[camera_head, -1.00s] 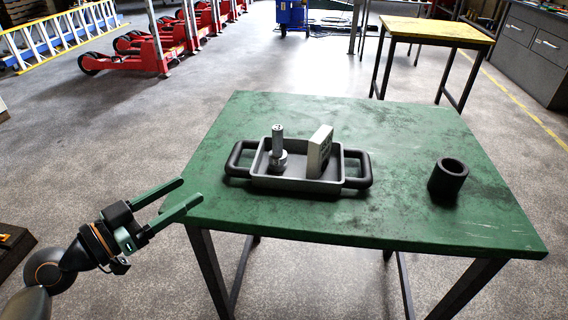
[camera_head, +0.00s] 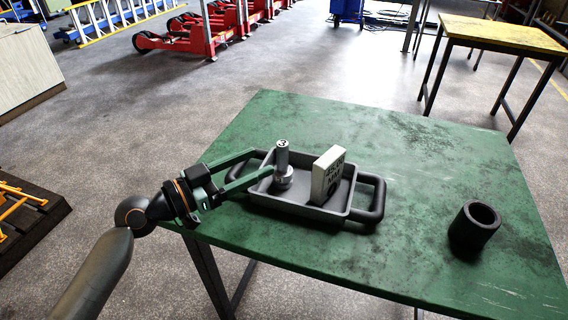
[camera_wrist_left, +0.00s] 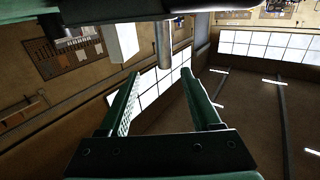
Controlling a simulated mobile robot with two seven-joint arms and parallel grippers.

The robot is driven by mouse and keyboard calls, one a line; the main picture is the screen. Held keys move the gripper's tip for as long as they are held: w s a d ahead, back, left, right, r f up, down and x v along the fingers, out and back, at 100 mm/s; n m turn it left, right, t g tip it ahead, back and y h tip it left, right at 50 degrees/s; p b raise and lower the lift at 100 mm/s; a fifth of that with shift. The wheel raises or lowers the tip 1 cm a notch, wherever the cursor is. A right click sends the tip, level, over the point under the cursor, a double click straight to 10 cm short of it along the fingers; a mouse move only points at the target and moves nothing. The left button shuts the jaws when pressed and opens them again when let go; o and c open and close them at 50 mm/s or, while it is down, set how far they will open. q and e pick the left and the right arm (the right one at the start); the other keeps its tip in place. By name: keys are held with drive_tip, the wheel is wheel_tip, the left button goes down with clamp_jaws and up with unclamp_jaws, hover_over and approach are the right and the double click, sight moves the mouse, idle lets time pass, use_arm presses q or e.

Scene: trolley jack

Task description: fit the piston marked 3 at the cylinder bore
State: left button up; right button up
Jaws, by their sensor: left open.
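The piston (camera_head: 283,162) is a grey metal rod on a wider base, with a mark that reads as 3 on its top. It stands upright in the left part of the tray (camera_head: 322,212). In the left wrist view the piston (camera_wrist_left: 163,46) shows just beyond my fingers. My left gripper (camera_head: 262,162) is open and empty, its fingertips just left of the piston, with no clear contact. The cylinder bore (camera_head: 475,226) is a black hollow cylinder standing on the table at the right, its opening upward. My right gripper is not in view.
A pale block (camera_head: 327,176) with dark lettering stands in the tray, right of the piston. The tray has black handles at both ends and rests on the green table (camera_head: 415,150). The table is clear between tray and cylinder. A yellow-topped table (camera_head: 500,33) stands behind.

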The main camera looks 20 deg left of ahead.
sight(278, 145)
use_arm(q)
drive_tip(key=shift+x, duration=1.1)
drive_tip(key=shift+w+d+p, duration=0.25)
drive_tip(key=shift+w+p, duration=0.1)
drive_tip(key=shift+w, duration=0.15)
drive_tip(key=x, duration=0.1)
drive_tip(key=p+x, duration=0.1)
drive_tip(key=x, duration=0.1)
drive_tip(key=shift+w+a+r, duration=0.1)
drive_tip(key=shift+w, duration=0.3)
drive_tip(key=shift+w+d, duration=0.35)
drive_tip(key=shift+w, duration=0.1)
drive_tip(key=shift+c, duration=0.5)
drive_tip(key=c, duration=0.9)
clamp_jaws()
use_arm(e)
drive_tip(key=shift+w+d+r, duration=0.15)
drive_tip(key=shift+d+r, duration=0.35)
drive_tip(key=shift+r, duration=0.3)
